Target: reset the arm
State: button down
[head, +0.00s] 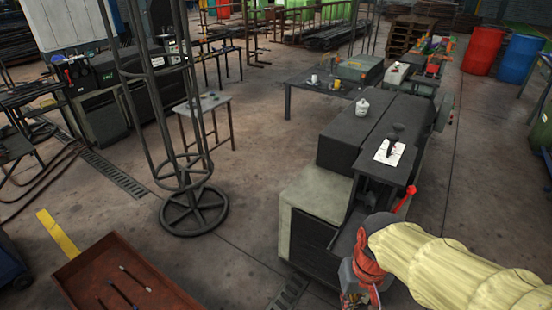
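My arm (460,270), in a pale yellow ribbed sleeve, reaches in from the right edge at the lower right. Its end has red and grey parts, and my gripper (359,295) appears to be among them, low in the picture beside the front of the grey-green machine (312,193). The fingers are small and partly cut off by the bottom edge, so I cannot tell whether they are open or shut or hold anything. A red lever (405,200) stands close by, just above the sleeve.
A tall black wire stand (193,212) with a spoked round base stands left of the machine. A rusty tray (85,282) with thin rods is at lower left. A white pot (362,107) and a paper sheet (388,152) lie on the machine. Open floor lies between stand and machine.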

jog(key=s+d+r+t, duration=0.2)
jog(key=r+t, duration=0.3)
jog(key=r, duration=0.7)
jog(key=shift+s+r, duration=0.4)
jog(key=shift+s, duration=0.25)
jog(key=c, duration=2.6)
grip_release()
